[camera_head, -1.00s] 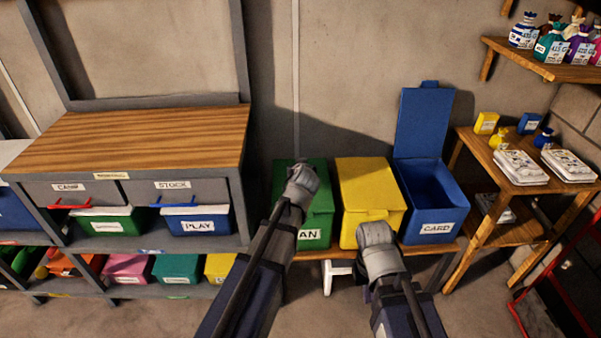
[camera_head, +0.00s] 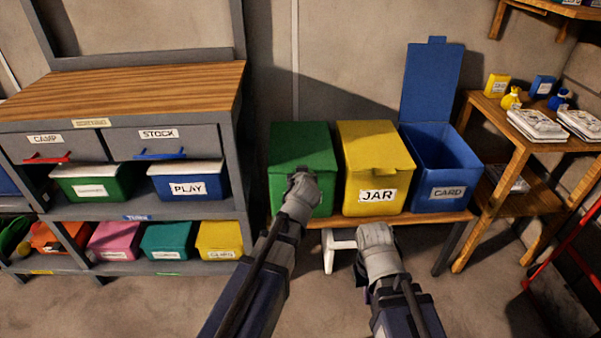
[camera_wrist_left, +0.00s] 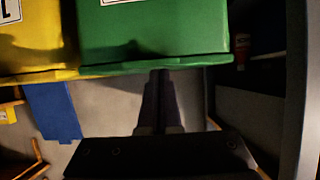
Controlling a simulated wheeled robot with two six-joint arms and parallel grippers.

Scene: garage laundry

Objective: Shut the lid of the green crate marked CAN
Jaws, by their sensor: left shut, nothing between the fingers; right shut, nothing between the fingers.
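The green crate (camera_head: 303,145) stands at the left end of a low wooden bench, and its lid looks down flat on top. Its front label is hidden behind my left gripper (camera_head: 302,178), which overlaps the crate's front in the head view. In the left wrist view, the green crate (camera_wrist_left: 155,35) hangs upside down in the picture. My left gripper's fingers (camera_wrist_left: 160,78) are together and point at its lid edge; I cannot tell whether they touch. My right gripper (camera_head: 375,232) is shut and empty, below the yellow crate.
A yellow crate (camera_head: 373,150) marked JAR, lid down, stands beside the green one. A blue crate (camera_head: 447,192) marked CARD stands open, its lid (camera_head: 432,85) upright. A shelf unit (camera_head: 130,140) is at the left and a wooden side table (camera_head: 540,130) at the right.

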